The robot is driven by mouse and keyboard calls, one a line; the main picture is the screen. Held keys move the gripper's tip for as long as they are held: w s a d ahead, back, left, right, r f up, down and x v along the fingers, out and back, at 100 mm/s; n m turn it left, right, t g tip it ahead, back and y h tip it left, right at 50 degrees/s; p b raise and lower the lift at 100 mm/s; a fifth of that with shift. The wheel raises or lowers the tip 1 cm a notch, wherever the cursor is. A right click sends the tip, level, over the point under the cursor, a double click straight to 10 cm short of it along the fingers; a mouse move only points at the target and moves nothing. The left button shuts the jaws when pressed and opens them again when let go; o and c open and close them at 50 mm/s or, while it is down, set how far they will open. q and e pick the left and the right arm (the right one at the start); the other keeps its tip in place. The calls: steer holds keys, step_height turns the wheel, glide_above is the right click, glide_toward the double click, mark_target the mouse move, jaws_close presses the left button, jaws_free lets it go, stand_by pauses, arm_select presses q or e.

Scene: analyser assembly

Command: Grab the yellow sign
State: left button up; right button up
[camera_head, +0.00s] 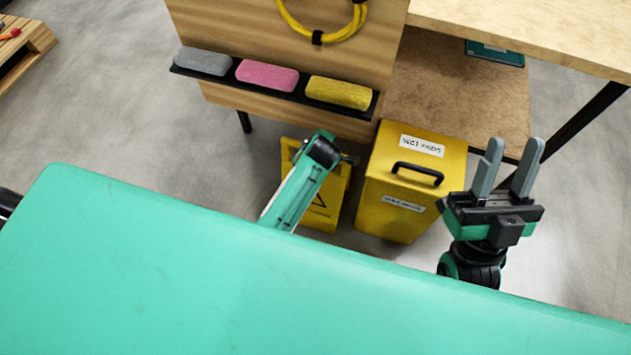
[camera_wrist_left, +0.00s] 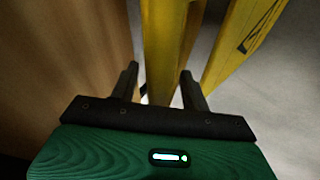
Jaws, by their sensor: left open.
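The yellow sign (camera_head: 331,192) stands on the floor below the wooden panel, partly hidden by my left arm. Part of a black triangle shows on it. In the left wrist view, one yellow panel (camera_wrist_left: 165,40) reaches between the fingers of my left gripper (camera_wrist_left: 159,76). A second yellow panel (camera_wrist_left: 238,45) with a black triangle line is to the right, outside the fingers. The left gripper is open around the first panel; I cannot tell whether either finger touches it. My right gripper (camera_head: 507,163) is open and empty, pointing up beside the yellow box.
A yellow box (camera_head: 400,218) with a black handle stands right of the sign. A black ledge (camera_head: 271,88) with grey, pink and yellow blocks is above. A wooden table (camera_head: 540,30) is at upper right. Grey floor (camera_head: 120,120) is clear at left.

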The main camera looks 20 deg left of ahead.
arm_select(q)
jaws_close()
stand_by(1.4)
